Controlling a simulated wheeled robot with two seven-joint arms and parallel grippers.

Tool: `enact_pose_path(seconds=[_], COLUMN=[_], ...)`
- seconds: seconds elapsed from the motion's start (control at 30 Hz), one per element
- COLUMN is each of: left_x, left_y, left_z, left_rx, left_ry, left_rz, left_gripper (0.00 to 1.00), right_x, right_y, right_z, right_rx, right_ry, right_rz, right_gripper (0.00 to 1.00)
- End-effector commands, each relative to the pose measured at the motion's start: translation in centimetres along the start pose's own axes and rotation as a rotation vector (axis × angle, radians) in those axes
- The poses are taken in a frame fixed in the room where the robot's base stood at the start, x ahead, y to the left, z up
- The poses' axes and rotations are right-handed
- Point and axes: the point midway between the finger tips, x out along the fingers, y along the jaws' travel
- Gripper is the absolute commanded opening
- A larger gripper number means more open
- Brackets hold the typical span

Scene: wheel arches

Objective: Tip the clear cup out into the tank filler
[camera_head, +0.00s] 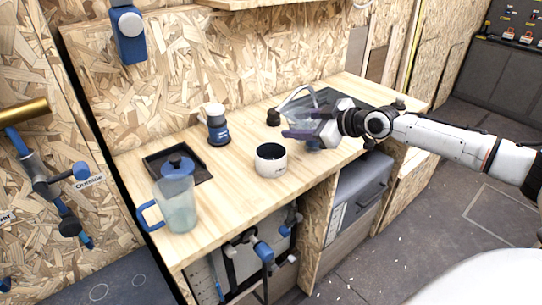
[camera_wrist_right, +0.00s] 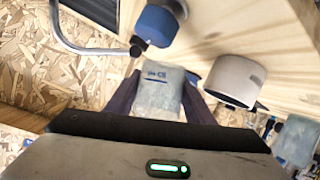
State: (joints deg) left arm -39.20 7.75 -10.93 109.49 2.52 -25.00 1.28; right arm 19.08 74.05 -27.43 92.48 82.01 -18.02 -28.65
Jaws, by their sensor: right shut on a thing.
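My right gripper (camera_head: 303,126) reaches in from the right, above the worktop by the sink. It is shut on the clear cup (camera_wrist_right: 160,88), a pale see-through cup with dark print, which shows between both fingers in the right wrist view. In the head view the fingers partly hide the cup, and its contents cannot be made out. A white round container with a dark open top (camera_head: 271,161) stands on the worktop left of the gripper, apart from it; it also shows in the right wrist view (camera_wrist_right: 236,80). I cannot tell whether this is the tank filler. My left gripper is out of view.
A clear jug with a blue handle (camera_head: 178,205) stands at the worktop's left front. A blue and white bottle (camera_head: 217,128) stands near the wall. A curved tap (camera_head: 290,97) rises near the gripper.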

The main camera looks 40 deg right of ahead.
Motion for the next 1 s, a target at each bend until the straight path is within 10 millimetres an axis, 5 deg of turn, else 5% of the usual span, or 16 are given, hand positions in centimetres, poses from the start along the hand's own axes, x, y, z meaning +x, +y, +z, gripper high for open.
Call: enact_pose_path(seconds=[0.4,1.0], left_x=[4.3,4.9], left_y=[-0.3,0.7], left_z=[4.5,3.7], left_rx=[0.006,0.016], left_ry=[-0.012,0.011], left_rz=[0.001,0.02], left_gripper=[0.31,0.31], right_x=[0.0,-0.2], right_y=[1.0,1.7], right_z=[0.6,0.5], right_rx=[0.159,0.26], right_ry=[0.038,0.062], right_rz=[-0.065,-0.112], right_gripper=[0.25,0.25])
